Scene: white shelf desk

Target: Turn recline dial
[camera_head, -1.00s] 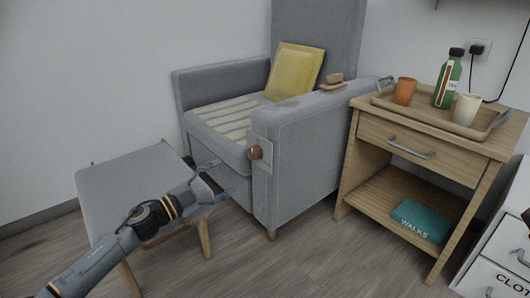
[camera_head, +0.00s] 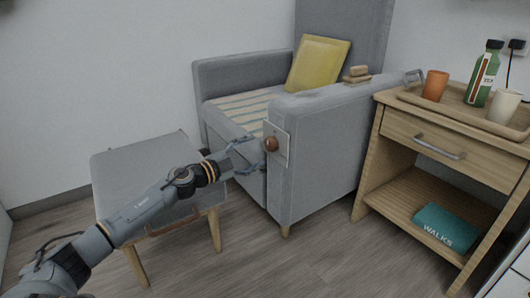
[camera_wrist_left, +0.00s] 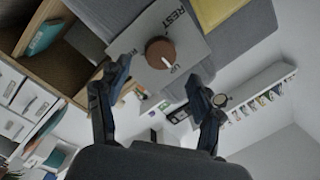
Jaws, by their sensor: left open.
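The recline dial (camera_head: 270,144) is a round brown knob on a pale plate (camera_head: 282,139) at the front of the grey armchair's arm. In the left wrist view the dial (camera_wrist_left: 160,53) shows ahead between my fingers. The plate (camera_wrist_left: 192,50) there carries the words REST and UP, and a small white mark sits at the dial's edge near UP. My left gripper (camera_head: 256,154) is open, with its fingertips close to the dial, one above and one below it. In the wrist view my left gripper (camera_wrist_left: 158,71) is empty; I cannot tell whether it touches the dial. My right gripper is not in view.
A grey footstool (camera_head: 140,165) stands under my left arm. The armchair (camera_head: 320,150) holds a yellow cushion (camera_head: 318,63). A wooden side table (camera_head: 440,160) with a tray, cups and a green bottle (camera_head: 483,72) stands right. Floor in front is clear.

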